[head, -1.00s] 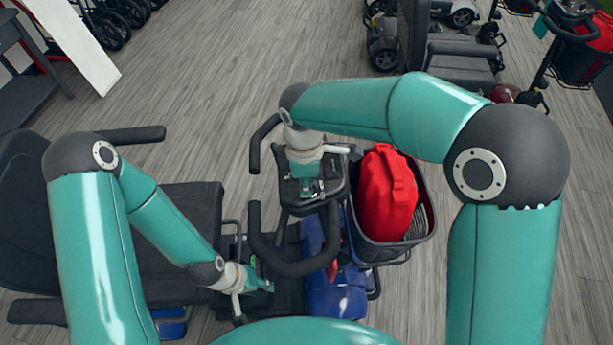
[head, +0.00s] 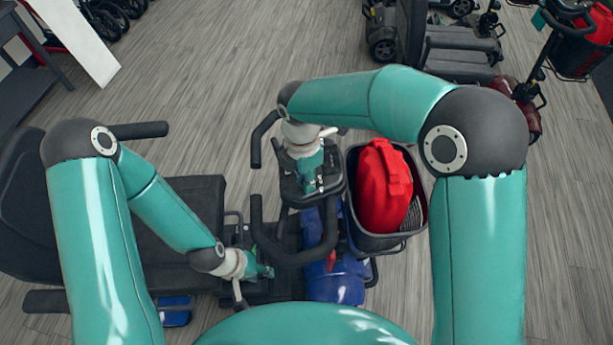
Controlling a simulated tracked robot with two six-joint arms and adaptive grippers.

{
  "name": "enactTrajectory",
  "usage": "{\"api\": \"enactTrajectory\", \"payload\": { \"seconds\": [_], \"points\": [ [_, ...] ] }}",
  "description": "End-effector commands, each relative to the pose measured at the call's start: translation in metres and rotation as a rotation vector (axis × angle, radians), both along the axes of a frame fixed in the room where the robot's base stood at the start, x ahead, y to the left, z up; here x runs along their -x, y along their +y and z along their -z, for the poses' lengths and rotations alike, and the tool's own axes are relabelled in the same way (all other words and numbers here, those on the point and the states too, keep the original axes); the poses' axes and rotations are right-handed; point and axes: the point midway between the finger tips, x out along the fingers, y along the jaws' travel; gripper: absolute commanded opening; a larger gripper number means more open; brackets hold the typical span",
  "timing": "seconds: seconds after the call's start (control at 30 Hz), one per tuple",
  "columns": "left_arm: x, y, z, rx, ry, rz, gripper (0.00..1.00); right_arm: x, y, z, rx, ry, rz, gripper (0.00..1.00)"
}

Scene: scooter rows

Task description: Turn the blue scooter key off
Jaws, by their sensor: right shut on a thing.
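The blue scooter (head: 337,278) stands just in front of me, with its black seat to the left and its tiller with looped handlebars (head: 297,258) in the middle. My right gripper (head: 313,186) points down onto the control panel (head: 289,188) at the top of the tiller. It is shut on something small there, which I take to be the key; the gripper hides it. My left gripper (head: 266,272) hangs low over the scooter's footwell, left of the tiller. Its fingers are too small to read.
A black basket (head: 423,205) holding a red bag (head: 383,188) is fixed right of the tiller. Other scooters (head: 455,55) stand at the back right. A dark table and white panel (head: 75,40) are at the back left. The wooden floor between is clear.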

Motion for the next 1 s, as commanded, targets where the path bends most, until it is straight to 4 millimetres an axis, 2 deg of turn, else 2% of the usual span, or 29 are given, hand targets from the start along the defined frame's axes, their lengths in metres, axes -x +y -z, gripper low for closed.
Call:
{"api": "enactTrajectory", "payload": {
  "seconds": [0.33,0.37,0.5,0.83,1.0],
  "points": [
    [0.0,0.0,0.0,0.0,0.0,0.0,0.4,-0.002,0.001,-0.002,-0.003,-0.006,-0.008,0.0],
    [0.0,0.0,0.0,0.0,0.0,0.0,0.4,-0.002,0.001,-0.002,-0.003,-0.006,-0.008,0.2],
    [0.0,0.0,0.0,0.0,0.0,0.0,0.4,-0.001,0.001,-0.001,-0.002,-0.006,-0.007,0.42],
    [0.0,0.0,-0.001,0.0,0.0,0.0,0.4,-0.001,0.001,-0.002,-0.001,-0.003,-0.005,0.42],
    [0.0,0.0,-0.001,0.0,0.0,0.0,0.4,-0.002,0.002,-0.017,-0.002,-0.004,-0.005,0.42]
  ]
}}
